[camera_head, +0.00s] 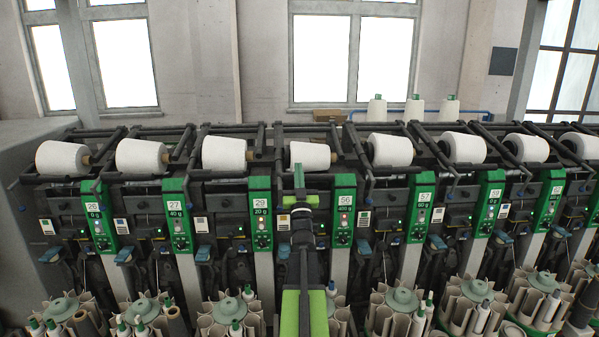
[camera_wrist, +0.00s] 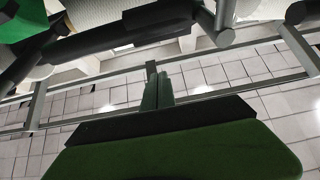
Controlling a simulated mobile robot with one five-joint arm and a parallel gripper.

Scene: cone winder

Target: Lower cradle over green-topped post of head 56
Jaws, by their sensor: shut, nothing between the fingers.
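Head 56's green-topped post (camera_head: 343,210) carries a number plate and a "400 g" label, right of my arm. A white cone (camera_head: 311,156) sits above and left of it, held among the dark bars of the cradle (camera_head: 336,140). My gripper (camera_head: 298,170) is shut and empty, in front of the cone's lower left part in the head view; I cannot tell whether it touches anything. In the wrist view the shut fingers (camera_wrist: 158,82) point towards a dark bar (camera_wrist: 120,35); a gap shows between them. My arm hides part of the machine below the cone.
Head 29's green panel (camera_head: 261,212) stands left of my arm and head 57's (camera_head: 421,207) to the right. More cones and cradle bars run along both sides. Bobbin magazines (camera_head: 398,301) crowd the lower front. Spare cones (camera_head: 377,109) stand behind the machine.

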